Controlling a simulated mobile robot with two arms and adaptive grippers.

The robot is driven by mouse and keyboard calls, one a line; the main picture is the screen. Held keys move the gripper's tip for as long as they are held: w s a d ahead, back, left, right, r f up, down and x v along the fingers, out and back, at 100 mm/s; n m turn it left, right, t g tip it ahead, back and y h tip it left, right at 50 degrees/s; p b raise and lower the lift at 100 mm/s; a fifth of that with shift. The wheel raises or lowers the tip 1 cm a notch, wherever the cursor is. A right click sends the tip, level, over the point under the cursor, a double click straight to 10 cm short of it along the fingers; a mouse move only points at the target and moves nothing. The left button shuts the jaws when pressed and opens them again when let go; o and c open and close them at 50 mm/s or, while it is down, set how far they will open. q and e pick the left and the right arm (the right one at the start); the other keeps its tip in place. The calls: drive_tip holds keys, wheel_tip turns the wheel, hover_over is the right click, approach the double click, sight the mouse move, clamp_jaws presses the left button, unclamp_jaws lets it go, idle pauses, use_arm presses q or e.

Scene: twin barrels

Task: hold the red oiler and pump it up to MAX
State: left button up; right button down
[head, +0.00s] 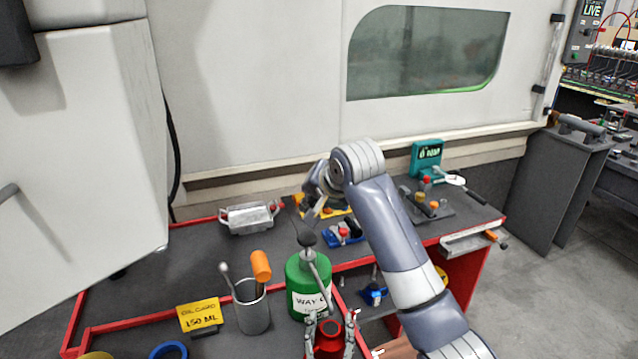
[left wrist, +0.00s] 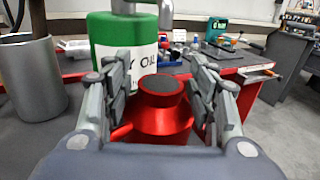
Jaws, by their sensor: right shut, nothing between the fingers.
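The red oiler (head: 330,343) stands at the front edge of the head view, its lower part cut off. In the left wrist view its round dark top and red sloping shoulder (left wrist: 160,122) lie between the fingers. My left gripper (head: 330,330) has one finger on each side of it. I cannot tell whether the fingers press on it. My right gripper (head: 312,208) is shut and empty, pointing down above the green oil can. I see no MAX mark.
The green oil can (head: 303,285), with a black knob, stands just behind the red oiler. A grey cup (head: 252,312) holds an orange-handled tool. Tools lie behind; the left bench top is mostly clear.

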use_arm(q)
drive_tip(key=shift+f, duration=0.5)
use_arm(e)
drive_tip(key=shift+w+f, duration=0.15)
use_arm(q)
drive_tip(key=shift+r, duration=0.1)
